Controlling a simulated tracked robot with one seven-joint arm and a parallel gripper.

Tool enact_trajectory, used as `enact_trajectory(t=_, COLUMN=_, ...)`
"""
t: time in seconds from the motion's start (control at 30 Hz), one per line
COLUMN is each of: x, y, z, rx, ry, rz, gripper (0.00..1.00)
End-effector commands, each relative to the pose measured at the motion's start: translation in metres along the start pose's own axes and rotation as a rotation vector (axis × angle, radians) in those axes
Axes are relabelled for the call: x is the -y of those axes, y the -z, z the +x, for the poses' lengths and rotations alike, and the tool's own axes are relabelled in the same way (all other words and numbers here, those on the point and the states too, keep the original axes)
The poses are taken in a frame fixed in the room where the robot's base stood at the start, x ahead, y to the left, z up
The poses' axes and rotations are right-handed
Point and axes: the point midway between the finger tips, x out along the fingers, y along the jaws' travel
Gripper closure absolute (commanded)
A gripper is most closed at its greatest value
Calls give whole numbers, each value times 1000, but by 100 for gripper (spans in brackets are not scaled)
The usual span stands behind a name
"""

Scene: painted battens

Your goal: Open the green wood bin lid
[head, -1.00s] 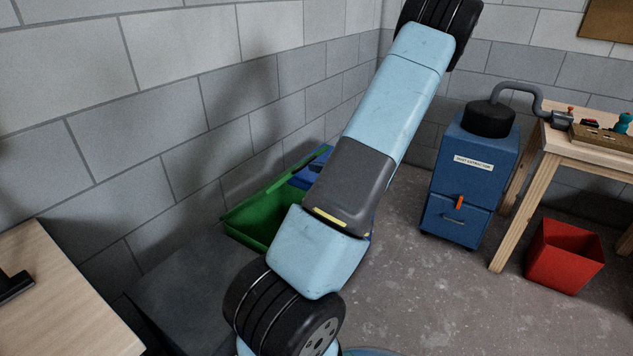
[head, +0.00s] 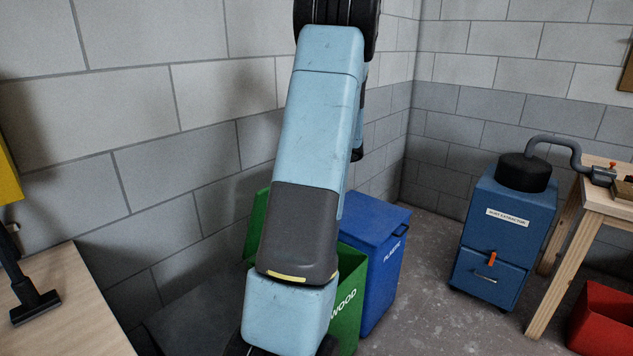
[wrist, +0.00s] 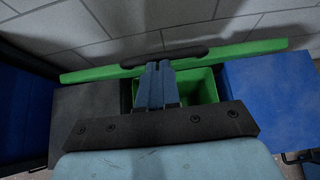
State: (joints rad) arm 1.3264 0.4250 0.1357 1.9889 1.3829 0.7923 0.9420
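The green wood bin (head: 346,318), marked WOOD, stands behind my arm in the head view. Its green lid (head: 257,222) is raised on the wall side, partly hidden by my arm. In the wrist view the lid (wrist: 90,73) shows nearly edge-on, with a dark handle (wrist: 140,60) along it. The bin's open inside (wrist: 203,86) shows below the lid. My gripper (wrist: 164,65) has its two blue fingers side by side, shut, with the tips at the handle's lower edge. I cannot tell whether they touch it. The gripper is hidden in the head view.
A blue plastic bin (head: 376,262) stands right beside the green bin. A grey bin top (wrist: 85,115) lies on the other side. The block wall (head: 150,110) is close behind. A blue dust extractor (head: 505,235), workbench (head: 600,200) and red bin (head: 605,318) stand right.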

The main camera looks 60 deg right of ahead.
Motion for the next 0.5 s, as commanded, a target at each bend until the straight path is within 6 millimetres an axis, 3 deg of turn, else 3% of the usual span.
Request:
enact_trajectory(t=0.2, x=-3, y=-34, z=25, rx=5, ry=-8, rz=0, gripper=100)
enact_trajectory(t=0.5, x=-3, y=-69, z=51, rx=6, ry=-6, rz=0, gripper=100)
